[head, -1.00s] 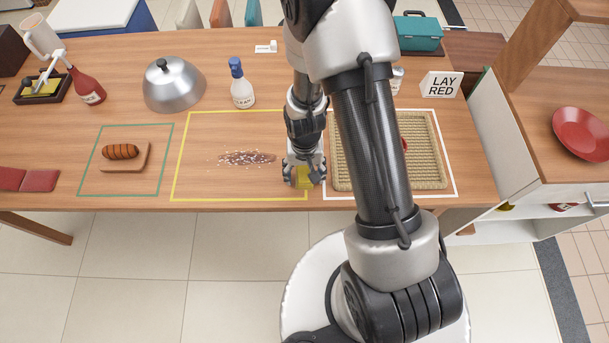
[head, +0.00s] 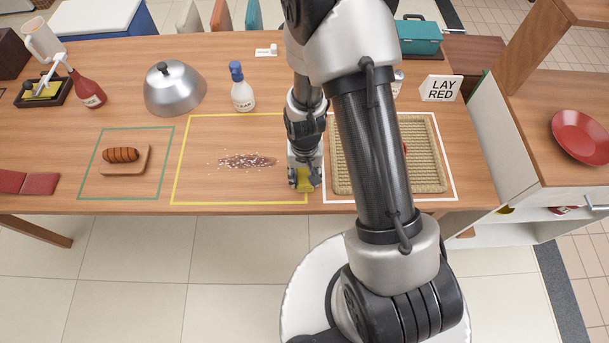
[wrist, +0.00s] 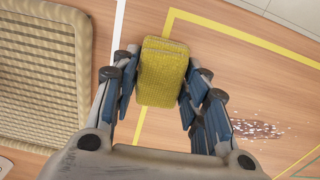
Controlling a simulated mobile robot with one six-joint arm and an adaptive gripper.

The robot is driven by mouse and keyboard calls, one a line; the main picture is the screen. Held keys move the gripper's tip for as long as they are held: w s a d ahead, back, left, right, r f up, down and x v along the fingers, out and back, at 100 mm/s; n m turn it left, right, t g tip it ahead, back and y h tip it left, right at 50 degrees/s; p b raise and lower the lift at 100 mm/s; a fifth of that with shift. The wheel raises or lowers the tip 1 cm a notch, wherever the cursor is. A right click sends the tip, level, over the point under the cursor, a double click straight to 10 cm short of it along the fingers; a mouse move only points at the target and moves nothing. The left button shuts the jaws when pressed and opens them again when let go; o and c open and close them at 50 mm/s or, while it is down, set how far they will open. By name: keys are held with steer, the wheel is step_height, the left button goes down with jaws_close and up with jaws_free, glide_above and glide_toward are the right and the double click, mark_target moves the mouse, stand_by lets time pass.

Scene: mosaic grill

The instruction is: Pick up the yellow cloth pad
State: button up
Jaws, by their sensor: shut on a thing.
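The yellow cloth pad (wrist: 163,72) is a small textured block between my gripper's fingers in the wrist view. In the head view the pad (head: 304,185) shows below my gripper (head: 304,178), at the right edge of the yellow-outlined area near the table's front. My gripper (wrist: 158,82) is shut on the pad, with a finger at each side. I cannot tell whether the pad still touches the table.
A brown stain with white crumbs (head: 248,161) lies left of my gripper. A woven mat (head: 428,150) lies to the right, partly hidden by my arm. A sausage board (head: 124,159) is farther left.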

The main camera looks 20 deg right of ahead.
mark_target(304, 175)
step_height(304, 175, up, 19)
steer(key=p, duration=0.6)
steer(key=shift+r, duration=0.2)
